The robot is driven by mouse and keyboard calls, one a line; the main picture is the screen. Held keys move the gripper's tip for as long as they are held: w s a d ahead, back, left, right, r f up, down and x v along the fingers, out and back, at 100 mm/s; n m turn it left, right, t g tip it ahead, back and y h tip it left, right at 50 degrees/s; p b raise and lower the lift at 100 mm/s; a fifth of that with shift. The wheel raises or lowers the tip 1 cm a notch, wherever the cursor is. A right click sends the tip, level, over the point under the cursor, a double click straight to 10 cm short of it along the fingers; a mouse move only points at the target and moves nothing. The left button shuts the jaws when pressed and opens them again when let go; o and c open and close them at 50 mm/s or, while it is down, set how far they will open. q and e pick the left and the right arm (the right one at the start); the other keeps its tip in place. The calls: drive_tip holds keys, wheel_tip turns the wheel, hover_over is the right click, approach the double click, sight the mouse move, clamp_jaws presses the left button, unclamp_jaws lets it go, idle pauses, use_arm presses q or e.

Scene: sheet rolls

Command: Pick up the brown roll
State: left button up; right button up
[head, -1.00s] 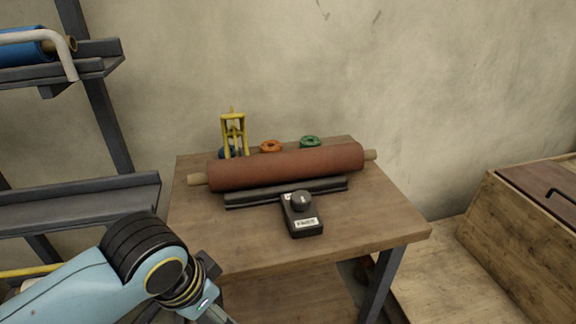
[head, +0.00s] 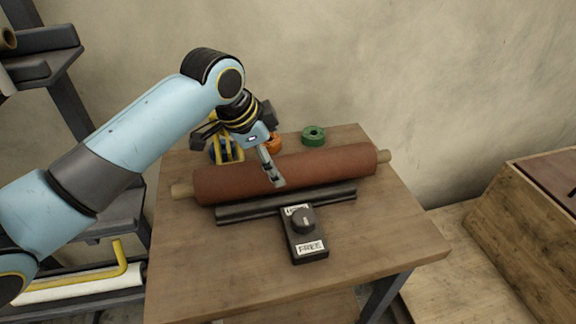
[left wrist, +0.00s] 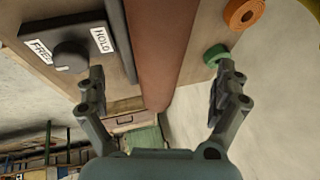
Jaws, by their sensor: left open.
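The brown roll (head: 325,168) lies across the wooden table in a dark cradle (head: 240,210), with pale core ends sticking out on both sides. In the left wrist view the roll (left wrist: 160,50) runs between the two spread fingers. My left gripper (head: 270,168) is open over the roll, left of its middle. It also shows in the left wrist view (left wrist: 160,93), fingers apart on either side of the roll and not closed on it. Part of the roll is hidden behind the gripper in the head view. My right gripper is not in view.
A black knob box (head: 308,240) labelled FREE and HOLD stands in front of the roll. Behind it are a green ring (head: 313,136), an orange ring (head: 275,143) and a yellow tool (head: 222,150). A shelf rack (head: 100,215) stands left, a wooden crate (head: 540,205) right.

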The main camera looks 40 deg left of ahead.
sight(284, 162)
use_arm(q)
drive_tip(key=shift+x, duration=1.15)
drive_tip(key=shift+w+d+f, duration=0.1)
drive_tip(key=shift+w+f, duration=0.05)
drive_tip(key=shift+f, duration=0.2)
drive_tip(key=x, duration=0.4)
drive_tip(key=shift+w+d+f, duration=0.1)
drive_tip(key=shift+w+d, duration=0.1)
drive_tip(key=shift+d, duration=0.1)
drive_tip(key=shift+w+f, duration=0.1)
drive_tip(key=shift+f, duration=0.1)
drive_tip(key=c, duration=1.5)
drive_tip(key=shift+w+r, duration=0.1)
drive_tip(key=shift+r, duration=0.05)
drive_tip(key=shift+c, duration=0.3)
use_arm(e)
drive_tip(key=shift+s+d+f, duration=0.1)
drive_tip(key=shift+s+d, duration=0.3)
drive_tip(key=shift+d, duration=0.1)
use_arm(q)
drive_tip(key=shift+r, duration=0.1)
